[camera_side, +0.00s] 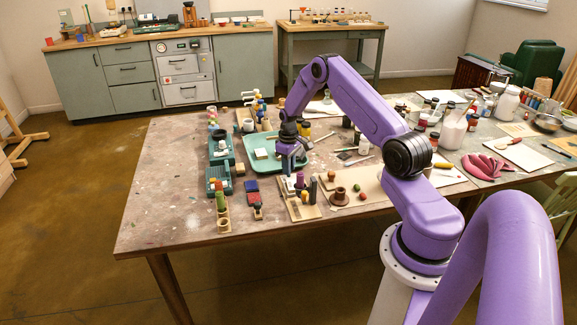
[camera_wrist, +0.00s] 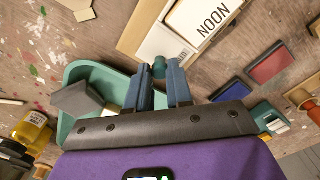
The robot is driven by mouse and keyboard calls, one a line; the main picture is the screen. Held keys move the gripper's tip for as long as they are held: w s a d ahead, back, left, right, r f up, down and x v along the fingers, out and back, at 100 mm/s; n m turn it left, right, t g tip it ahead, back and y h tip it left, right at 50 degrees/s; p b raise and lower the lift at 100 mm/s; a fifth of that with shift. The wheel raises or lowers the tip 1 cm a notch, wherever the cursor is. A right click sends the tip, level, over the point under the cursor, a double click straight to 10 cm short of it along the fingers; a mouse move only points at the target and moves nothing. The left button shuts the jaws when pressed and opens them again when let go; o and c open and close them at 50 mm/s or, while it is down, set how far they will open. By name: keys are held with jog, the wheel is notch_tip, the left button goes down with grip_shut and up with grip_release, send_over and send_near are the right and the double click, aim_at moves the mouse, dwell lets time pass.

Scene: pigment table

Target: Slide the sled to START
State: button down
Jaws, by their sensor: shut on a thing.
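My gripper (camera_side: 288,166) reaches down over the table beside the green tray in the side view. In the wrist view its two blue fingers (camera_wrist: 164,84) are close together, shut on a small teal knob (camera_wrist: 160,67), which I take to be the sled's handle. The knob is at the edge of a wooden frame (camera_wrist: 133,34) holding white panels. One panel (camera_wrist: 200,24) reads NOON; another beside the fingers has faint lettering that I cannot read. The sled's body is largely hidden by the fingers, and no START mark is readable.
The green tray (camera_wrist: 67,127) with a grey block (camera_wrist: 78,98) lies left of the fingers in the wrist view. Blue (camera_wrist: 236,90) and red (camera_wrist: 270,62) pads lie to the right. A yellow bottle (camera_wrist: 32,130) is at lower left. The table's front left (camera_side: 160,215) is clear.

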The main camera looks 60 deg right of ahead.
aim_at(292, 181)
jog(key=shift+s+a, duration=2)
jog(key=c, duration=1)
grip_release()
jog(key=shift+r, duration=0.1)
notch_tip(292, 181, up, 17)
jog(key=shift+r, duration=0.1)
jog(key=shift+a, duration=0.1)
